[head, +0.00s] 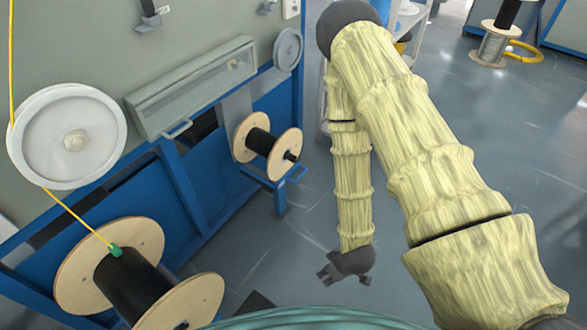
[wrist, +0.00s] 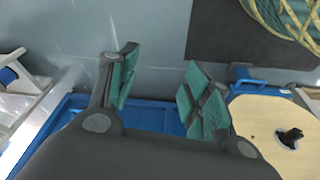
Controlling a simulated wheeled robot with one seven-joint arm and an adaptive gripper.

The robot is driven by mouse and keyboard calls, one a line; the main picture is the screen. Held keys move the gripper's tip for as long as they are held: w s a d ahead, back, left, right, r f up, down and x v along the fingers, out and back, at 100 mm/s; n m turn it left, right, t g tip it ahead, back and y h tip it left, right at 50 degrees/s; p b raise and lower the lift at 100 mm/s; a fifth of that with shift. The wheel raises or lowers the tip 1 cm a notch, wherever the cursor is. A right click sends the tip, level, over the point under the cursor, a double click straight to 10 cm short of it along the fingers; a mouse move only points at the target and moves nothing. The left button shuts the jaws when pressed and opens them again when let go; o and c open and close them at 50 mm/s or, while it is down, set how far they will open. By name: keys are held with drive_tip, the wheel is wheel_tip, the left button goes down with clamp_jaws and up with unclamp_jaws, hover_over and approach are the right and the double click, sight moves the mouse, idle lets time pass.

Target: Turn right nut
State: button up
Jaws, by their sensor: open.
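My gripper (head: 346,268) hangs above the floor in the middle of the head view, right of the smaller cable spool (head: 262,143). In the wrist view my gripper (wrist: 160,92) is open, with green-padded fingers spread and nothing between them. At the right of the wrist view is a round wooden flange (wrist: 262,122) with a dark nut-like hub (wrist: 290,137), clear of the fingers. In the head view a dark end piece (head: 290,156) shows on the smaller spool's right flange. The larger spool (head: 130,285) of black cable stands at lower left. I cannot tell which is the right nut.
A grey machine with a blue frame (head: 222,205) fills the left side. A white pulley (head: 70,110) carries a yellow cable, and a smaller pulley (head: 288,49) is behind. The clear-fronted box (head: 195,87) has a handle. Open floor (head: 305,225) lies around my gripper.

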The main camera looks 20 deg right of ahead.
drive_tip(key=w+d+f+n+t+y+b, duration=0.15)
drive_tip(key=w+f+n+t+b, duration=0.35)
drive_tip(key=w+b, duration=0.65)
drive_tip(key=n+t+y+b, duration=0.6)
drive_tip(key=n+y+b, duration=0.3)
drive_tip(key=n+b, duration=2.25)
approach(297, 160)
drive_tip(key=shift+m, duration=0.45)
drive_tip(key=b+x, duration=0.6)
drive_tip(key=x, duration=0.3)
drive_tip(key=shift+w+a+r+b, duration=0.1)
drive_tip(key=shift+w+a+b, duration=0.2)
drive_tip(key=shift+w+a, duration=0.2)
